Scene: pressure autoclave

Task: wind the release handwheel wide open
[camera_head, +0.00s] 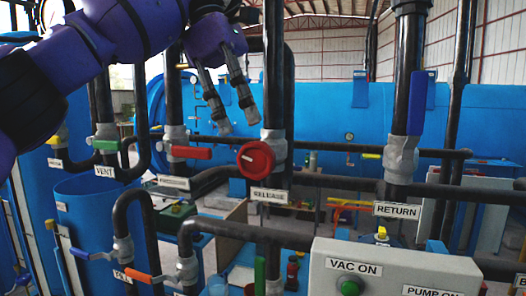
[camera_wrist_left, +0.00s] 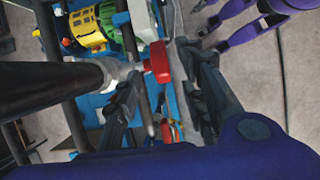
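The red release handwheel (camera_head: 257,159) is mounted on a valve in a dark vertical pipe, above a RELEASE label (camera_head: 270,195). My left gripper (camera_head: 238,124) reaches in from the upper left. Its two fingers point down, spread and empty, with the tips just above and left of the wheel in the picture. In the left wrist view the wheel (camera_wrist_left: 158,62) shows beyond the gap between the spread fingers (camera_wrist_left: 163,108). I see no contact with the wheel. My right gripper cannot be made out in either view.
A red-handled valve (camera_head: 192,152) is left of the wheel, and a blue-handled RETURN valve (camera_head: 402,155) is to the right. Dark pipes cross below. A grey control box (camera_head: 385,270) stands at the front right. In the left wrist view a thick dark pipe (camera_wrist_left: 50,88) runs beside the left finger.

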